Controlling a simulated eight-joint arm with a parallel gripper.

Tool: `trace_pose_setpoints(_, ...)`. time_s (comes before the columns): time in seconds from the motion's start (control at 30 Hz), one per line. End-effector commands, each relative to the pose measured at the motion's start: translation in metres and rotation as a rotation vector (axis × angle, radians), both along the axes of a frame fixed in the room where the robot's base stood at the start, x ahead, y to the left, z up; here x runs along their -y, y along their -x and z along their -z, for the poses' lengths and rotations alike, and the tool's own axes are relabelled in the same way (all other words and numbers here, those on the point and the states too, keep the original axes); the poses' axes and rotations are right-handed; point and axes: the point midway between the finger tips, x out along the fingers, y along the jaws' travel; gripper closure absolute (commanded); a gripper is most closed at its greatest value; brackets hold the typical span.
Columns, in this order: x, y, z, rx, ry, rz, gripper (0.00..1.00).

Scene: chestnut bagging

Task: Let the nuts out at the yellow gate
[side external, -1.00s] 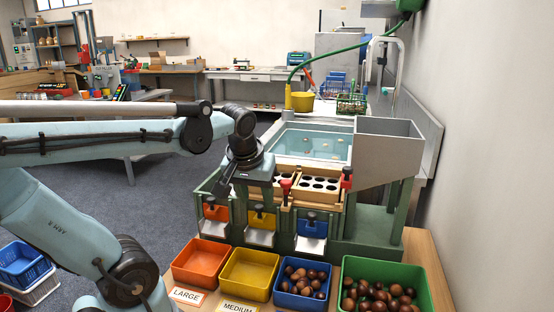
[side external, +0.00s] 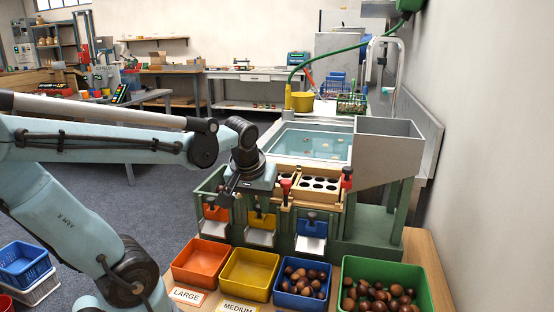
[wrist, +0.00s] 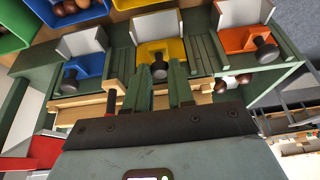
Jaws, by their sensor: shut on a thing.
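The yellow gate (side external: 262,219) stands in the middle of three gates, above its metal chute, between the orange gate (side external: 215,213) and the blue gate (side external: 311,227). It also shows in the wrist view (wrist: 178,52) with a dark knob (wrist: 157,70). My gripper (wrist: 160,72) is shut on this knob, a fingertip to each side. The yellow bin (side external: 249,272) below the chute is empty. A few brown nuts (wrist: 238,81) show behind the orange gate in the wrist view.
The orange bin (side external: 202,263) is empty. The blue bin (side external: 302,279) and green bin (side external: 384,288) hold chestnuts. Red-knobbed handles (side external: 347,175) and a wooden tray with round holes (side external: 319,184) sit close behind the gates. A water basin (side external: 312,143) lies beyond.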

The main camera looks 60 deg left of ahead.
Motion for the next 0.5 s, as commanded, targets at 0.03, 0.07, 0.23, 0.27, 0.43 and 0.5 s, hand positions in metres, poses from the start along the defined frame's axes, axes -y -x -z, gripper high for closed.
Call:
trace_pose_setpoints(0.03,0.000,0.000,0.000,0.000,0.000,0.000,1.00)
trace_pose_setpoints(0.07,0.000,0.000,0.000,0.000,0.000,0.000,1.00)
trace_pose_setpoints(0.23,0.000,0.000,0.000,0.000,0.000,0.000,1.00)
trace_pose_setpoints(0.27,0.000,0.000,0.000,0.000,0.000,0.000,1.00)
trace_pose_setpoints(0.43,0.000,-0.001,-0.013,0.000,0.000,0.000,1.00)
trace_pose_setpoints(0.5,0.000,-0.001,-0.020,0.000,0.000,0.000,1.00)
